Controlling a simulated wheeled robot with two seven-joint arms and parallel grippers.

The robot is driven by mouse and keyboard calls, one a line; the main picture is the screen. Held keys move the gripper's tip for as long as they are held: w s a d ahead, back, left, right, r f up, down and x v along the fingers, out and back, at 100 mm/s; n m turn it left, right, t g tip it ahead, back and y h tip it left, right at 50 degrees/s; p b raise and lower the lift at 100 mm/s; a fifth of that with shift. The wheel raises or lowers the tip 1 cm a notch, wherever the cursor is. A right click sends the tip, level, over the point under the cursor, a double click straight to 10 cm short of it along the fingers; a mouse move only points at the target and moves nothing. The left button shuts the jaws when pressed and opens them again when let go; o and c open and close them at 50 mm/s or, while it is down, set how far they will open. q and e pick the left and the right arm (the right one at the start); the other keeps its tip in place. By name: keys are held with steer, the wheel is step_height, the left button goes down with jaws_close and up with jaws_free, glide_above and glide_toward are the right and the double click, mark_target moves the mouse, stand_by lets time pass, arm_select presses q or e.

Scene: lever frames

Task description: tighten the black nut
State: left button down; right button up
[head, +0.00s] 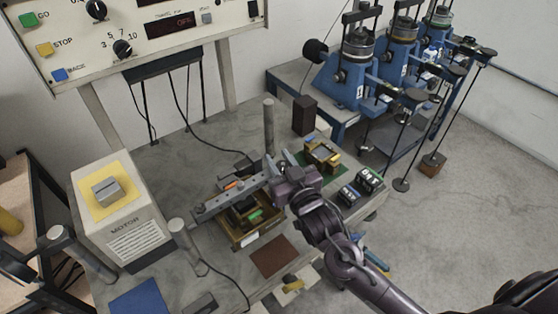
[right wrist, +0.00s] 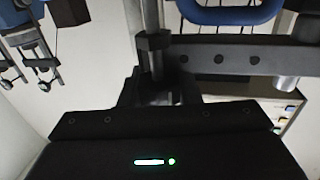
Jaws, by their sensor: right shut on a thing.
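My right gripper (head: 285,175) is at the right end of a grey flat bar (head: 230,197) with holes. It is shut there. In the right wrist view a dark, nut-like piece (right wrist: 154,42) sits on an upright rod, beside the bar (right wrist: 235,56), straight ahead of my gripper's dark body. My jaws appear to be around this black nut, but the contact is hard to make out in the dark. In the head view my gripper hides the nut. My left gripper is not in view.
Below the bar is an open wooden box (head: 238,235). Grey posts stand at the far side (head: 268,125) and near side (head: 182,240). A motor box (head: 118,220) is at left, a control panel (head: 140,30) behind. Blue lever frames (head: 358,75) stand back right.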

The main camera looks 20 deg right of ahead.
steer(key=shift+d+m+h, duration=0.1)
steer(key=shift+m+h, duration=0.3)
steer(key=shift+h, duration=0.3)
steer(key=o, duration=1)
steer(key=shift+s+f, duration=0.1)
steer(key=shift+s, duration=0.1)
steer(key=s+b, duration=0.1)
steer(key=s, duration=0.1)
steer(key=s+b, duration=0.1)
steer(key=s, duration=0.4)
steer(key=shift+s+d+b, duration=0.2)
steer(key=shift+d+b, duration=0.05)
steer(key=shift+b, duration=0.15)
